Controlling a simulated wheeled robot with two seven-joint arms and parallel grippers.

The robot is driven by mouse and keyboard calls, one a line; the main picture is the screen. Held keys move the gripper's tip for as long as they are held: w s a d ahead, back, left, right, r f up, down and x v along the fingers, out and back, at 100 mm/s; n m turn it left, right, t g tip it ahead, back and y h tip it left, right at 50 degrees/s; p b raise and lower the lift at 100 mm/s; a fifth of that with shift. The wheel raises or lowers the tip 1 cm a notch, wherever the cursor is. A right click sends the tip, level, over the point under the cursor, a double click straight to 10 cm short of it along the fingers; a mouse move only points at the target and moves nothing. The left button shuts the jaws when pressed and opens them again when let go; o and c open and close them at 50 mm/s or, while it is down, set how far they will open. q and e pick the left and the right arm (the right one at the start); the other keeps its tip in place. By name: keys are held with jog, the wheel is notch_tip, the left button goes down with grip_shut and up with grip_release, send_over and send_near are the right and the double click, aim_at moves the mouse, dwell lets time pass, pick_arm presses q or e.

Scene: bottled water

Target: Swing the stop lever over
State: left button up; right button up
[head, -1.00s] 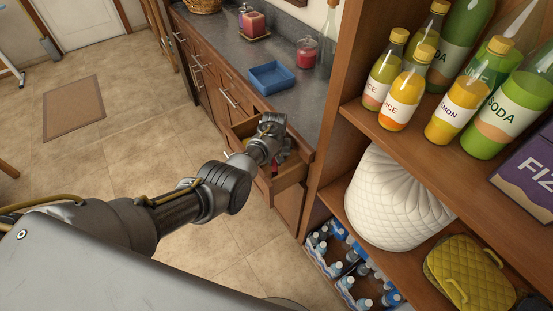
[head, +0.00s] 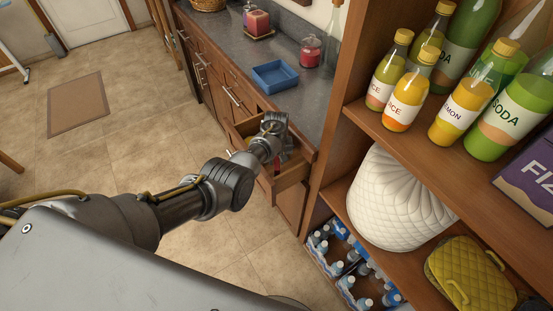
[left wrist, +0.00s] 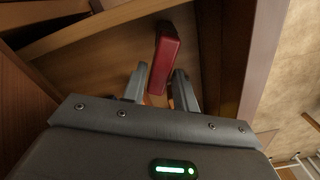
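A red bar-shaped piece (left wrist: 167,52), which may be the stop lever, stands out inside an open wooden drawer (head: 291,178). In the left wrist view its near end lies between the two fingers of my left gripper (left wrist: 160,78). The fingers are apart, with a gap at the left finger; the right finger is close to the bar, and I cannot tell if they touch. In the head view my left gripper hides most of the drawer's inside, and only a little red shows. My right gripper is not in view.
A blue tray (head: 275,76) and a red jar (head: 310,50) stand on the grey counter (head: 300,100) above the drawer. A wooden shelf with bottles (head: 405,100) and a white quilted object (head: 395,200) rises close on the right. Water packs (head: 350,265) sit low. The floor at left is open.

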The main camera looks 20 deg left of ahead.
aim_at(276, 161)
pick_arm(q)
notch_tip(276, 161, up, 11)
jog(key=shift+p, duration=0.45)
jog(key=shift+f, duration=0.2)
dwell(0.4)
